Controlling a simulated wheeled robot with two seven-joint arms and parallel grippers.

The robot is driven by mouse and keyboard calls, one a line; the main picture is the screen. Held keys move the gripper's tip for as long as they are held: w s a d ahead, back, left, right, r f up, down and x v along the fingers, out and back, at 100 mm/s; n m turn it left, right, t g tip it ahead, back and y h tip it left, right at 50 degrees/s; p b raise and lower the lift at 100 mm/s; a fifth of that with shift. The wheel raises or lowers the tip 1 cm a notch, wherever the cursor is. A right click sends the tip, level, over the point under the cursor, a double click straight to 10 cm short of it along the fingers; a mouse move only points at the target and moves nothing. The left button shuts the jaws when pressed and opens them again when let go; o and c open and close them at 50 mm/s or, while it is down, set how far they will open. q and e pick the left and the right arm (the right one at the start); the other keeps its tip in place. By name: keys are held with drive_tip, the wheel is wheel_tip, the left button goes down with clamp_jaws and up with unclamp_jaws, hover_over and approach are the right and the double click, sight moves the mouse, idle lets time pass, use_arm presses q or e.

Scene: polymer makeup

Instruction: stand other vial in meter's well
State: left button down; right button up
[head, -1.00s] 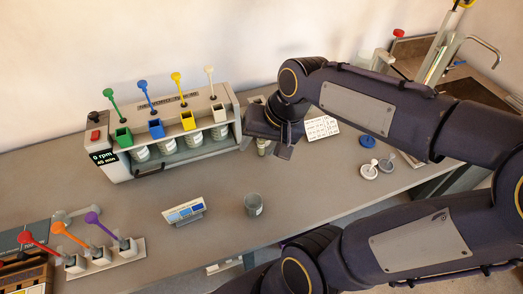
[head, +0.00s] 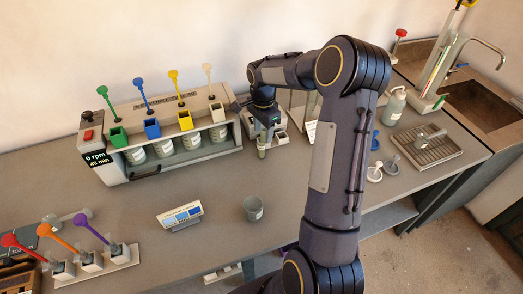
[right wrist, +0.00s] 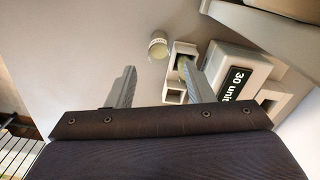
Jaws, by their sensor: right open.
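My right gripper (head: 263,122) is above the small grey meter (head: 281,137) at the back of the bench. A pale greenish vial (head: 262,148) is upright at the meter's front in the head view.
A stirrer rack (head: 160,105) with coloured paddles stands left of the meter. A grey beaker (head: 253,208) and a blue-white card (head: 180,216) are on the front bench. A drain tray (head: 427,150) is at the right. My right arm hides part of the bench.

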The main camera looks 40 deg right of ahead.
sight(262, 142)
drive_tip(key=f, duration=0.2)
drive_tip(key=f+p, duration=0.1)
drive_tip(key=f, duration=0.2)
drive_tip(key=shift+a+f, duration=0.3)
clamp_jaws()
drive_tip(key=shift+r, duration=0.15)
